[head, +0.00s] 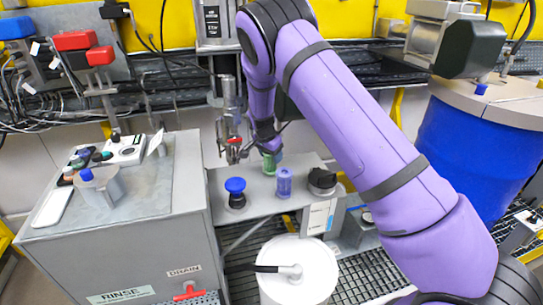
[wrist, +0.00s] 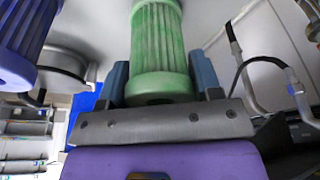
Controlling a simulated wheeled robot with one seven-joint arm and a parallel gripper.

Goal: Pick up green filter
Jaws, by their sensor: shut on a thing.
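The green filter (wrist: 157,45) is a ribbed cylinder in the middle of the wrist view. My gripper (wrist: 160,85) has one finger on each side of it and is shut on it near its round end. In the head view the green filter (head: 271,163) shows as a small green patch at the shelf's back, partly hidden by my gripper (head: 268,145) and arm. I cannot tell whether the filter still touches the shelf.
A blue-purple filter (head: 284,183) stands on the grey shelf (head: 258,200), close to the green one. A blue-topped knob (head: 235,192) is to its left and a dark round part (head: 322,181) to its right. A white drum (head: 298,255) stands in front, a blue drum (head: 462,140) at right.

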